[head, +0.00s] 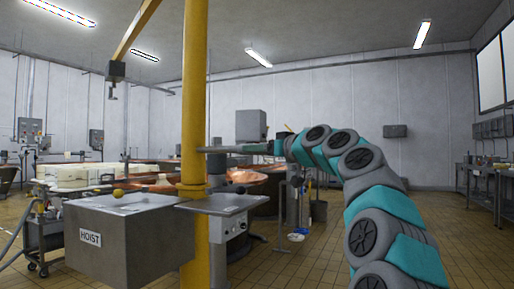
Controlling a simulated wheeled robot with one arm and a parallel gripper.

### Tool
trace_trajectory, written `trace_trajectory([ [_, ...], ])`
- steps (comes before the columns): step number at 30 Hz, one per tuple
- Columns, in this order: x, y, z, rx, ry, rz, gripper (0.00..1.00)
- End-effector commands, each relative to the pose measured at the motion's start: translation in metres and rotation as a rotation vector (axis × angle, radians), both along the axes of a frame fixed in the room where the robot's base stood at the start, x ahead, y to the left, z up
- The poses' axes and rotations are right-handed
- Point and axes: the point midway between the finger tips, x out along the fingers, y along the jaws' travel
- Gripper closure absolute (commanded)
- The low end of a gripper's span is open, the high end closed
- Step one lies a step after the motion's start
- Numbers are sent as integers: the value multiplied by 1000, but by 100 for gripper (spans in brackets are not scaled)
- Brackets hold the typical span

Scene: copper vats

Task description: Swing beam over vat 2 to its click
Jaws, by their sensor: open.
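The yellow hoist beam (137,28) slants up from the hook block toward the top of the picture, near the ceiling at upper left. A dark hook block (115,71) hangs at its outer end. The yellow column (194,110) stands upright in the middle left. Copper vats (258,181) show behind the column, partly hidden; I cannot tell which is vat 2. My arm reaches in from the lower right. My gripper (207,150) is open at the column's right edge; its fingers are small, and I cannot tell whether they touch the column.
Pale moulds (75,172) lie behind. Tiled floor is open at right, before the side benches (482,180).

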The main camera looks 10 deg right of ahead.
Motion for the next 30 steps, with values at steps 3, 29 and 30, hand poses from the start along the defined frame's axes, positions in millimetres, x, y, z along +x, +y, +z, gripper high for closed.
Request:
trace_trajectory([
  [3, 9, 5, -2, -1, 4, 1, 28],
  [29, 11, 6, -1, -1, 2, 1, 89],
  [30, 11, 6, -1, -1, 2, 1, 94],
])
